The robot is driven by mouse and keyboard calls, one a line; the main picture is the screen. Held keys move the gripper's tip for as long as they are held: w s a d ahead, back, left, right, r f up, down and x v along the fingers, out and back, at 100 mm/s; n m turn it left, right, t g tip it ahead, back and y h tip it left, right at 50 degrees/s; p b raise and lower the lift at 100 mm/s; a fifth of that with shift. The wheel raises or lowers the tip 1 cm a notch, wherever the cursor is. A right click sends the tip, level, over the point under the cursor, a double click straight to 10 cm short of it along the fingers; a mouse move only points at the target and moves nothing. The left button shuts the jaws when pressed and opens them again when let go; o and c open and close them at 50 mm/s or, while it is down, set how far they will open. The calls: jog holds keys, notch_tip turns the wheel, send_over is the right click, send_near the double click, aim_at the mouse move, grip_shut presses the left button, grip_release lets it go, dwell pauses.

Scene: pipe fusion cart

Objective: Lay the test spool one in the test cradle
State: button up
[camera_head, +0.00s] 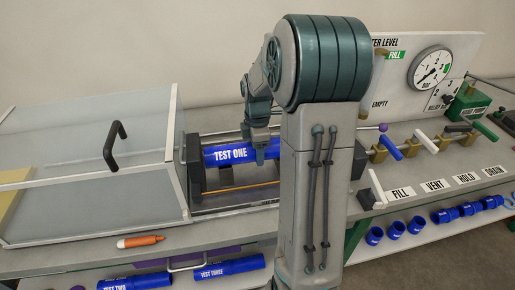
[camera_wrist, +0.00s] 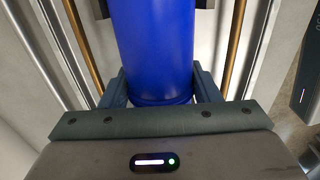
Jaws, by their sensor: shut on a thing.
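The test spool one is a blue pipe (camera_head: 230,154) with a white TEST ONE label, lying level in the head view. My gripper (camera_head: 259,146) comes down from above and is shut on it near its right end. In the wrist view the blue spool (camera_wrist: 152,45) runs between my two fingers (camera_wrist: 160,88). The test cradle (camera_head: 238,189) is the dark frame with end plates and rods under and around the spool. The spool is over the cradle's middle; I cannot tell whether it touches the supports.
A clear hinged cover (camera_head: 80,205) with a black handle stands to the left. An orange marker (camera_head: 140,241) lies in front of it. Spools labelled TEST TWO (camera_head: 135,282) and TEST THREE (camera_head: 228,267) lie on the lower shelf. Valves (camera_head: 390,148) and a gauge (camera_head: 430,68) are at right.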

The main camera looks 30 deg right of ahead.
jog(key=shift+f, duration=0.45)
jog(key=o, duration=1.3)
